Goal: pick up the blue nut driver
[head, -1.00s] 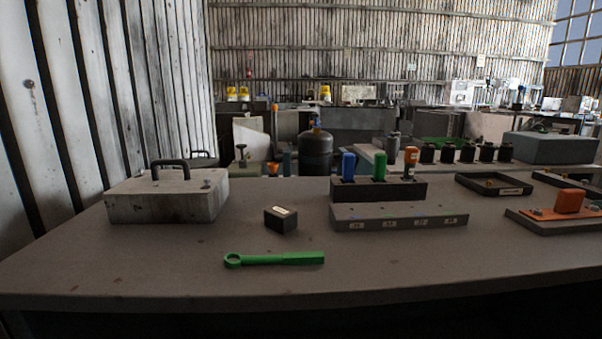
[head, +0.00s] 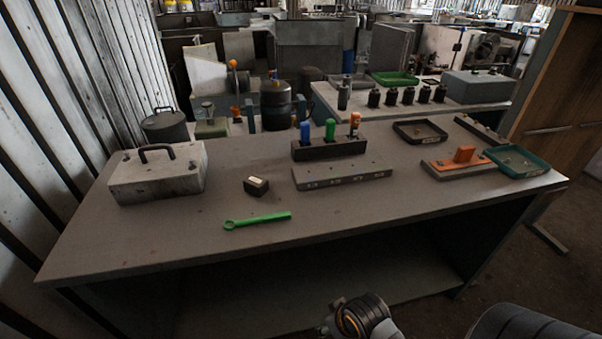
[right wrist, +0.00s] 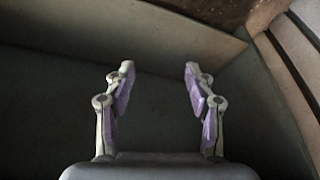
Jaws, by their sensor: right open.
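The blue nut driver (head: 305,132) stands upright in a dark holder block (head: 335,150) on the workbench, at the left end of a row. A green driver (head: 330,128) and an orange driver (head: 354,122) stand beside it in the same block. In the right wrist view my right gripper (right wrist: 158,72) is open and empty, with a dark panel behind it. Part of my arm shows at the bottom of the head view, low in front of the bench and well away from the drivers. My left gripper is out of view.
A grey labelled block (head: 342,175) lies in front of the holder. A green wrench (head: 257,220), a small black box (head: 256,186) and a grey case (head: 157,173) are to the left. An orange fixture (head: 463,156) and a green tray (head: 517,161) are to the right.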

